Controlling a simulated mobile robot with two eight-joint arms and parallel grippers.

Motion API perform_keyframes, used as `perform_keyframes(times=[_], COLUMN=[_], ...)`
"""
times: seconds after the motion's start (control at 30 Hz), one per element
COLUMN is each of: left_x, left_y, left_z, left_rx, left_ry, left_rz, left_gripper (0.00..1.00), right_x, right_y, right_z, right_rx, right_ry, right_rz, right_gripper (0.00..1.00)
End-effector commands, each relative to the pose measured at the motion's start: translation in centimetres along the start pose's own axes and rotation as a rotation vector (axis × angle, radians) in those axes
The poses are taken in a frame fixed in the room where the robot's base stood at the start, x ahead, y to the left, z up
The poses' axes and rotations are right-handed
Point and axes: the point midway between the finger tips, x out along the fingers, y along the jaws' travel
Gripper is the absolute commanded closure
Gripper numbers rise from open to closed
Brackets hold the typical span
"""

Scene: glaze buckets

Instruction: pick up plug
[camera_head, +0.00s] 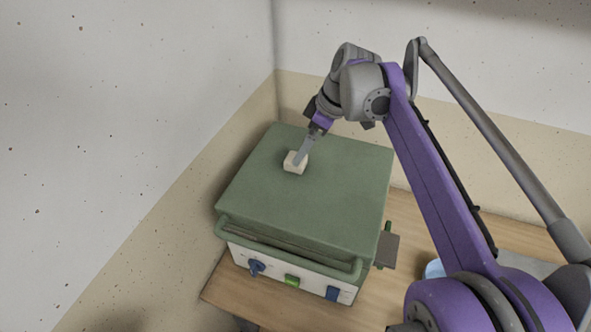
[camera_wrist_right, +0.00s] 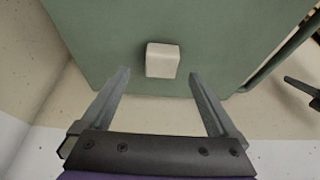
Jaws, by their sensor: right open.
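The plug, a small cream-white block (camera_head: 295,162), sits on the green lid of a box-shaped kiln (camera_head: 310,205). In the right wrist view the plug (camera_wrist_right: 162,60) is ahead of the fingers, roughly midway between their lines, and not between the pads. My right gripper (camera_head: 302,152) reaches down from the upper right beside the plug; in the head view a finger overlaps the plug's edge. In the right wrist view the right gripper (camera_wrist_right: 158,75) is open with nothing between its fingers. Whether a finger touches the plug cannot be told. My left gripper is not in view.
The kiln has a front handle bar (camera_head: 290,250) and a panel with a blue knob (camera_head: 257,267) and a green switch (camera_head: 292,281). It stands on a wooden table (camera_head: 240,296) close to the walls. A light-blue bucket (camera_head: 434,269) is partly hidden behind my right arm.

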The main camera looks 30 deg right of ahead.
Motion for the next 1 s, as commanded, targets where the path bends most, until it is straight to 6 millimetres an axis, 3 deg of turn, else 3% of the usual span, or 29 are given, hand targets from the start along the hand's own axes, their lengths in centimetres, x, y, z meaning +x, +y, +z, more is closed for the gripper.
perform_keyframes(times=[0.3,0.57,1.0], left_x=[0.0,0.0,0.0], left_y=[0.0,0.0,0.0], left_z=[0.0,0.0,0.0], left_rx=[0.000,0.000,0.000], left_ry=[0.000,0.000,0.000], left_rz=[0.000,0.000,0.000], left_gripper=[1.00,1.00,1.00], right_x=[4.2,4.4,4.4], right_y=[-0.2,-0.2,-0.2], right_z=[-0.2,-0.2,-0.2], right_rx=[-0.002,0.000,0.000], right_ry=[0.000,0.000,0.000], right_rz=[0.001,0.001,0.001], right_gripper=[0.05,0.05,0.84])
